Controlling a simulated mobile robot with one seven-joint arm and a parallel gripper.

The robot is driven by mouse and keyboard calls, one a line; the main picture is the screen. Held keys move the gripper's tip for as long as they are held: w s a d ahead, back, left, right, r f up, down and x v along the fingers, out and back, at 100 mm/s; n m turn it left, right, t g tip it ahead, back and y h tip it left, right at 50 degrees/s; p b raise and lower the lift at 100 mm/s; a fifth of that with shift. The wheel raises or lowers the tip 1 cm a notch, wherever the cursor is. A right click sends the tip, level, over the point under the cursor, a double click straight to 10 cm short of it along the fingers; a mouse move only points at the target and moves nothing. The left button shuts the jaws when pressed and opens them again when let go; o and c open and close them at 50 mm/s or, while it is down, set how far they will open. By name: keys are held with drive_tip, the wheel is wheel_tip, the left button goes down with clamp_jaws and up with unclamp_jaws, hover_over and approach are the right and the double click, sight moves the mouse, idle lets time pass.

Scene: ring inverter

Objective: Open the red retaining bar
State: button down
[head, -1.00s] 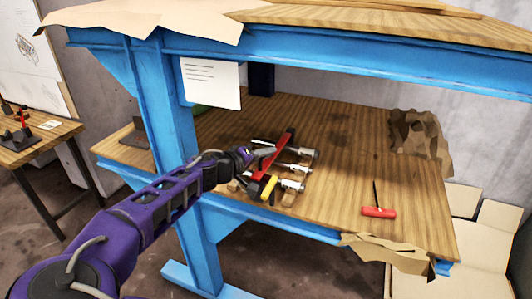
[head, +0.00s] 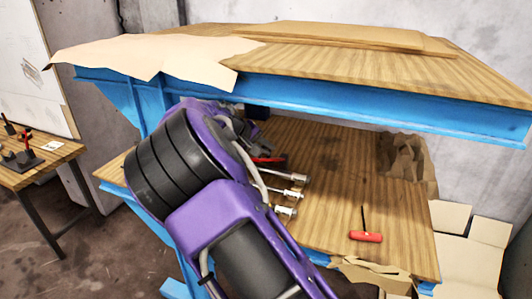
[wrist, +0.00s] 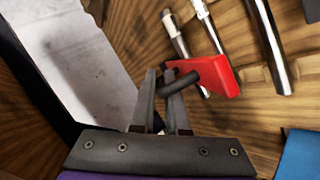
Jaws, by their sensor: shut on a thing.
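The red retaining bar (wrist: 217,76) shows at the centre right of the wrist view, close in front of my gripper (wrist: 167,88). A dark round handle (wrist: 180,83) sticks out from the bar's near end. My gripper's two fingers are shut on this handle. Several metal rods (wrist: 275,50) lie beyond the bar. In the head view, part of the red bar (head: 268,159) shows beside my purple arm, next to metal rods (head: 290,177) on the lower shelf. My arm hides the rest of the bar and most of the device there.
A red-handled tool (head: 366,236) lies on the right of the wooden lower shelf (head: 330,200). Crumpled brown paper (head: 405,160) lies at its back right. The blue upper beam (head: 400,103) and wooden top are above. A side table (head: 30,165) stands at the left.

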drive_tip(key=shift+d+r, duration=0.1)
drive_tip(key=shift+d, duration=0.05)
drive_tip(key=c, duration=1.2)
unclamp_jaws()
drive_tip(key=s+a+r+b, duration=0.1)
drive_tip(key=s+a+r, duration=0.2)
drive_tip(key=s+a, duration=0.8)
drive_tip(key=shift+s, duration=0.2)
drive_tip(key=shift+d+r, duration=0.1)
drive_tip(key=shift+r, duration=0.05)
